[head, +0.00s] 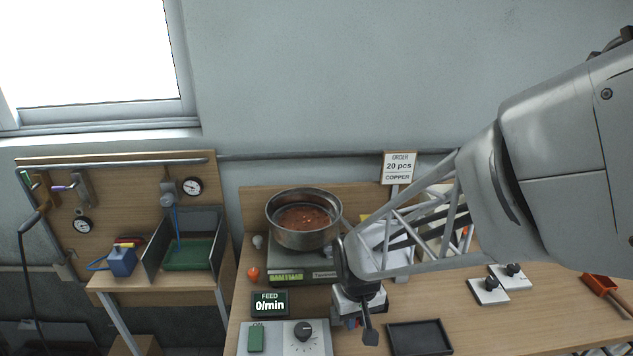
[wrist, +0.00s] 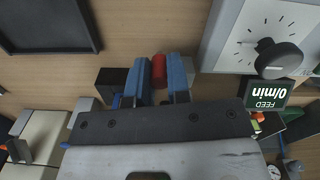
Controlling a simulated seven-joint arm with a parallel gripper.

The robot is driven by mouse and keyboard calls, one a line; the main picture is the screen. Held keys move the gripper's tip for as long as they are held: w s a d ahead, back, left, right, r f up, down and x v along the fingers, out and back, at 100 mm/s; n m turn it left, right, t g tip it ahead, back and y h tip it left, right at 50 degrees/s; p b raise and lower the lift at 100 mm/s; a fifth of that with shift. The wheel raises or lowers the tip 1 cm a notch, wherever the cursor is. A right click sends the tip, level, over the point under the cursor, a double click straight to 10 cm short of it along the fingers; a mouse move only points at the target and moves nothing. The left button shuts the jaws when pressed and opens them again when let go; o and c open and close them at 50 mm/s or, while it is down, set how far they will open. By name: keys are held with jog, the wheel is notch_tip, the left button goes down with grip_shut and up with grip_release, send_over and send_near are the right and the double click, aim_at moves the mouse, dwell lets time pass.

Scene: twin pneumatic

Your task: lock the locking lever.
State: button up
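My gripper (head: 350,322) is low over the front middle of the workbench. In the wrist view its two blue fingers (wrist: 160,72) are a narrow gap apart, with a small red cylinder (wrist: 158,70) filling the gap near the tips. The gripper looks shut on this cylinder; its lower part is hidden. I cannot tell for sure which part is the locking lever. A lever with a purple grip (head: 62,187) points left from a grey plate on the wooden board at the left, far from my gripper. A green-tipped handle (head: 26,175) is beside it.
The feed display (head: 269,304) and the dial box (head: 304,336) are left of the gripper. A black tray (head: 419,339) lies to its right. Two knob boxes (head: 488,290) are farther right.

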grip_shut()
jog(key=shift+s+a+m, duration=0.15)
jog(key=shift+a+m, duration=0.2)
jog(key=shift+m, duration=0.4)
jog(key=shift+s+a+m, duration=0.15)
jog(key=shift+a+m, duration=0.2)
jog(key=shift+m, duration=0.4)
jog(key=o, duration=0.6)
grip_release()
notch_tip(320, 180, up, 8)
